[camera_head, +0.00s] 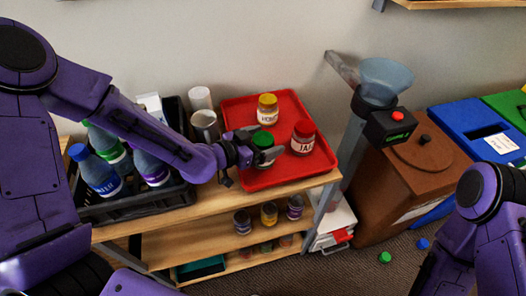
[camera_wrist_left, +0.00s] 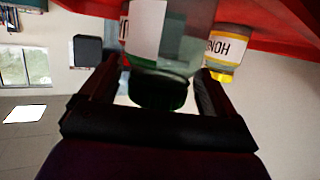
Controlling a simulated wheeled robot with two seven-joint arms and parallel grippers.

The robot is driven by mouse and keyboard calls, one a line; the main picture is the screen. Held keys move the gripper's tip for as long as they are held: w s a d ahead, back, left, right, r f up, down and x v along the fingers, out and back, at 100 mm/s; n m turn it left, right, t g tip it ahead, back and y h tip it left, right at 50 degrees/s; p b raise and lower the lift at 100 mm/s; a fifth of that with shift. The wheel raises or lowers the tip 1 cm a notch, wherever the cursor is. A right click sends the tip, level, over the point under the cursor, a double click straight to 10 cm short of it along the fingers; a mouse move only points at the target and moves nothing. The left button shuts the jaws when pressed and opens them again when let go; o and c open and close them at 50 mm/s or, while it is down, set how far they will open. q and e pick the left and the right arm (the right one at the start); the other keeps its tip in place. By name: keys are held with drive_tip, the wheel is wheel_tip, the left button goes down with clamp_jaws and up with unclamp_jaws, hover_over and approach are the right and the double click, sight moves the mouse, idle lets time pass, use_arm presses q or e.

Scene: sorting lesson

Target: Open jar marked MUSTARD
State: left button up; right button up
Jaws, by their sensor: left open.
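A jar with a green lid (camera_head: 263,140) stands on the red tray (camera_head: 290,100). In the left wrist view, which is upside down, this jar (camera_wrist_left: 172,42) shows a white label whose writing I cannot read, so I cannot tell whether it says MUSTARD. My left gripper (camera_head: 258,148) is open at the jar's lid. In the left wrist view its two fingers (camera_wrist_left: 150,95) stand on either side of the dark green lid; I cannot tell whether they touch it. My right gripper is out of view.
The yellow-lidded HONEY jar (camera_head: 267,109) stands behind and the red-lidded JAM jar (camera_head: 303,137) to the right. A black crate of bottles (camera_head: 160,203) is left. Small jars (camera_head: 268,213) sit on the shelf below. A blue-topped post (camera_head: 385,85) stands right of the tray.

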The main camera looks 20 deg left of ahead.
use_arm(q)
drive_tip(key=shift+x, duration=0.9)
drive_tip(key=shift+s, duration=0.1)
drive_tip(key=c, duration=1.2)
drive_tip(key=shift+r, duration=0.1)
drive_tip(key=shift+r, duration=0.2)
wheel_tip(320, 180, up, 2)
drive_tip(key=shift+r, duration=0.2)
drive_tip(key=s+d+r+p, duration=0.1)
drive_tip(key=s+r+p, duration=0.2)
drive_tip(key=p, duration=0.3)
drive_tip(key=s+d+r+p, duration=0.1)
drive_tip(key=s+r+p, duration=0.2)
drive_tip(key=s+p, duration=0.3)
drive_tip(key=s+d+r+p, duration=0.1)
drive_tip(key=s+r+p, duration=0.3)
drive_tip(key=p, duration=0.3)
drive_tip(key=shift+s+d, duration=0.3)
drive_tip(key=shift+d, duration=0.05)
